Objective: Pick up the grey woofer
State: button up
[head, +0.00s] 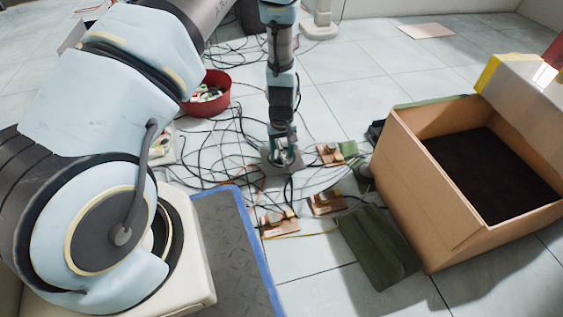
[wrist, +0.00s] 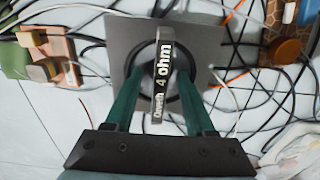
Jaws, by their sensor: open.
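The grey woofer (wrist: 124,38) lies on the floor among cables, a square grey plate with a dark round middle and an upright label strip reading "4 ohm". My gripper (wrist: 160,75) is above it in the wrist view. Its two green fingers are apart, one on each side of the label strip, and point down at the woofer's middle. I cannot tell whether they touch it. In the head view the woofer (head: 268,160) is partly hidden under my gripper (head: 283,158).
Loose cables spread over the tiled floor around the woofer. Copper-coloured parts (head: 279,222) lie close by. A cardboard box (head: 420,190) stands at the right, a red bowl (head: 216,103) at the left. A dark mat (head: 225,235) with a blue edge lies nearer.

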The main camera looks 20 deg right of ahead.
jog(key=shift+c, duration=0.3)
grip_shut()
dwell(0.3)
